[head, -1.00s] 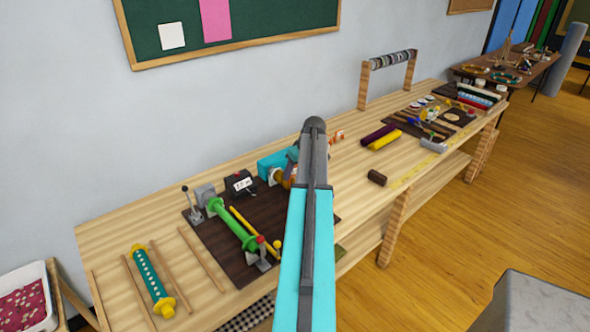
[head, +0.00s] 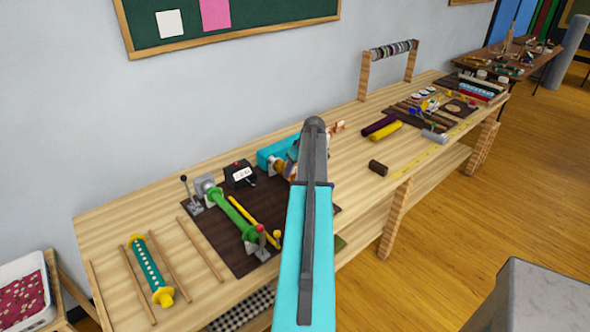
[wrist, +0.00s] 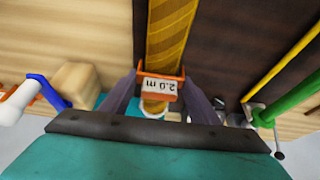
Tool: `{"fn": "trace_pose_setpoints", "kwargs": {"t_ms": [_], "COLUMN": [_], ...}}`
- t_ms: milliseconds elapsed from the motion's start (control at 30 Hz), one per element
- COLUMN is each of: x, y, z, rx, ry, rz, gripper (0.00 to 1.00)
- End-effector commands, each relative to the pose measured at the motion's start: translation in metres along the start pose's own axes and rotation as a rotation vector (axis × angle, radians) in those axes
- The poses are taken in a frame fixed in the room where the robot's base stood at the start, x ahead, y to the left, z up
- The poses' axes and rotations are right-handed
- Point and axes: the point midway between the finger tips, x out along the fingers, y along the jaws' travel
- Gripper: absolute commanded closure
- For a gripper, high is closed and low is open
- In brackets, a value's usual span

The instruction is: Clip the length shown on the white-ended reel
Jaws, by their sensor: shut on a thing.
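In the wrist view my gripper (wrist: 158,80) is shut on an orange clip (wrist: 176,72) with a white label reading 2.0 m, upside down there. A gold ribbon-like strip (wrist: 178,30) runs up from the clip over a dark board. A yellow-orange round piece (wrist: 154,108) shows just below the clip. A white-ended piece with a blue part (wrist: 18,103) lies at the left; I cannot tell whether it is the white-ended reel. In the head view my own arm hides the gripper and clip.
A dark mat (head: 245,262) carries a green roller (head: 232,216), a yellow rod (head: 250,220) and a black box with a small display (head: 239,178). A teal reel with yellow ends (head: 148,265) lies left. Purple and yellow rolls (head: 386,132) lie right.

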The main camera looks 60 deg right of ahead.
Motion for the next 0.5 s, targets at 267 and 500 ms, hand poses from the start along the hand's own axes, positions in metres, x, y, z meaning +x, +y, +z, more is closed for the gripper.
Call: {"fn": "trace_pose_setpoints", "kwargs": {"t_ms": [267,500], "x": [-0.0001,-0.0001], "y": [-0.0001,-0.0002], "z": [-0.0001,-0.0002], "rx": [0.0,0.0], "ry": [0.0,0.0], "rz": [0.0,0.0], "gripper": [0.65,0.26]}}
